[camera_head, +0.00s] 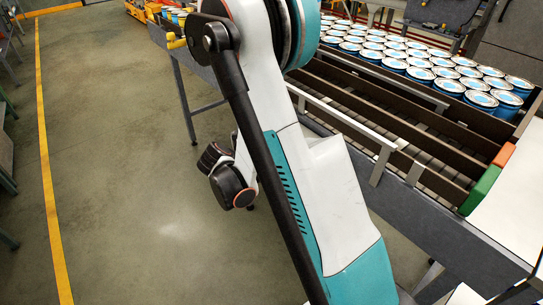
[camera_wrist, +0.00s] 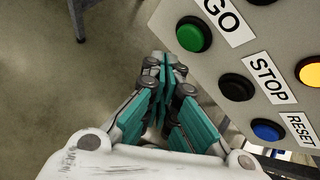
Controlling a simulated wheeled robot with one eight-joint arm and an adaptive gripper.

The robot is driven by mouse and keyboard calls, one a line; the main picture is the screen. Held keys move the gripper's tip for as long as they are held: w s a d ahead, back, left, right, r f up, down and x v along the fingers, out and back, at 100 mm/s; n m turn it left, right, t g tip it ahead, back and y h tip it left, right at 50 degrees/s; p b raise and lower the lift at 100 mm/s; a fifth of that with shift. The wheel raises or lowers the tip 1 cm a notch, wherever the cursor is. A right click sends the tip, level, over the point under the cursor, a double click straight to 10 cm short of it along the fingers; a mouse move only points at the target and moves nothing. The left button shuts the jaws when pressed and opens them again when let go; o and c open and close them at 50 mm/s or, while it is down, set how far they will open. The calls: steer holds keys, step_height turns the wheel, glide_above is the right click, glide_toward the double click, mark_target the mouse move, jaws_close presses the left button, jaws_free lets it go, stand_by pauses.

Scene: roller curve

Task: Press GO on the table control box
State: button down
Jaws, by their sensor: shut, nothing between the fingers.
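The control box (camera_wrist: 212,72) shows in the wrist view as a beige panel filling the upper right. Its green button (camera_wrist: 193,35) sits beside the label GO (camera_wrist: 220,17). A black button (camera_wrist: 237,88) is beside STOP and a blue button (camera_wrist: 267,130) beside RESET. My gripper (camera_wrist: 166,60) is shut and empty, its teal fingers pointing up the picture. Its tips are just left of and below the green button in the picture; a gap shows between them, but depth is hard to judge. In the head view the gripper cannot be made out.
A yellow lamp (camera_wrist: 310,72) glows at the panel's right edge. In the head view, many blue cans (camera_head: 420,62) stand on the roller conveyor (camera_head: 375,115) at right. A green block (camera_head: 480,190) is on its side rail. Open floor (camera_head: 110,150) lies left.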

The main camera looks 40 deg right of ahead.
steer(key=shift+d, duration=0.65)
stand_by(1.0)
steer(key=shift+d+b, duration=0.3)
steer(key=shift+d, duration=0.15)
steer(key=shift+d, duration=0.45)
stand_by(0.6)
steer(key=shift+a, duration=0.2)
steer(key=shift+a+b, duration=0.35)
steer(key=shift+a, duration=0.35)
steer(key=a, duration=0.5)
steer(key=shift+b, duration=0.4)
